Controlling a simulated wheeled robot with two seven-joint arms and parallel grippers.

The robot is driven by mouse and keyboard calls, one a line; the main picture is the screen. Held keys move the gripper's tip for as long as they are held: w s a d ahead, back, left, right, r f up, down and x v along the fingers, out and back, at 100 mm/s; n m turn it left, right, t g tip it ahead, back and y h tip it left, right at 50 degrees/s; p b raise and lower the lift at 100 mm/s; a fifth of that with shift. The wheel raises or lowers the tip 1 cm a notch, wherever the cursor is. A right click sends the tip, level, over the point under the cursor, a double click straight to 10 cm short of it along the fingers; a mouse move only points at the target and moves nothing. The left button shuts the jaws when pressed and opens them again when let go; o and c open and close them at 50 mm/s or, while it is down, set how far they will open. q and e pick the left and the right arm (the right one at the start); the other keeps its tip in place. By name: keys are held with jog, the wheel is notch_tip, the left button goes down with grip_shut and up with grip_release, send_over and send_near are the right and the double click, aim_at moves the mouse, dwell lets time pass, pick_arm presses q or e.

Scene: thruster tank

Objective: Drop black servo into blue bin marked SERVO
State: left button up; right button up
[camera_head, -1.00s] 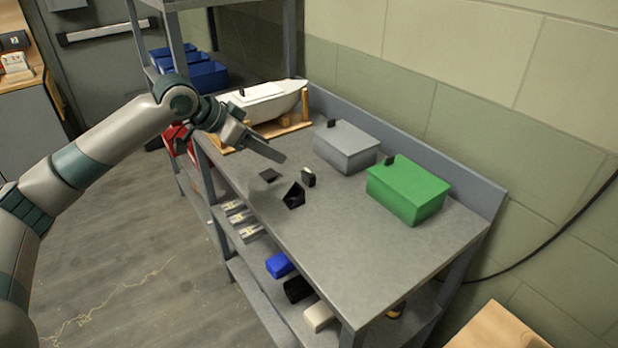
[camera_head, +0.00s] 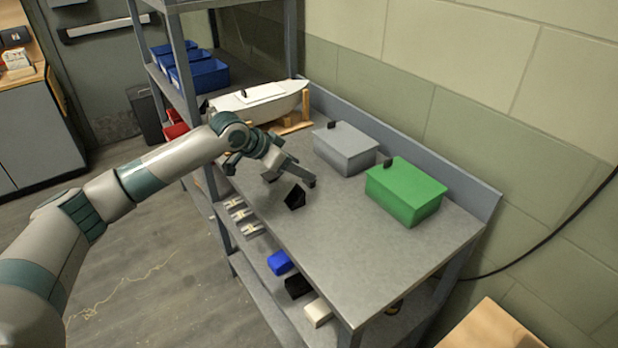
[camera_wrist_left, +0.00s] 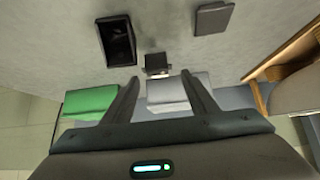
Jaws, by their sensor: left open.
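The small black servo (camera_wrist_left: 157,66) stands on the grey bench top, just beyond and between my left fingertips in the left wrist view. In the head view my left gripper (camera_head: 301,178) is low over the bench and largely covers it. The gripper (camera_wrist_left: 161,78) is open, with its fingers spread and nothing held. Blue bins (camera_head: 204,76) sit in a row on the shelf at upper left; I cannot read a SERVO mark on any of them. My right gripper is not in view.
A black open-sided holder (camera_head: 295,197) and a dark flat plate (camera_wrist_left: 213,17) lie close to the gripper. A grey box (camera_head: 345,150), a green box (camera_head: 405,195) and a white boat hull (camera_head: 262,98) stand behind. The bench's front right is clear.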

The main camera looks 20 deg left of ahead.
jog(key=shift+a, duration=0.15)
pick_arm(q)
jog(key=shift+w+d+f+p, duration=0.2)
jog(key=shift+d+f+p, duration=0.1)
jog(key=shift+f+p, duration=0.25)
jog(key=p+x, duration=0.1)
jog(key=x, duration=0.2)
jog(key=shift+s+p, duration=0.1)
jog(key=shift+p, duration=0.2)
jog(key=shift+w+d+f, duration=0.25)
jog(key=shift+f, duration=0.2)
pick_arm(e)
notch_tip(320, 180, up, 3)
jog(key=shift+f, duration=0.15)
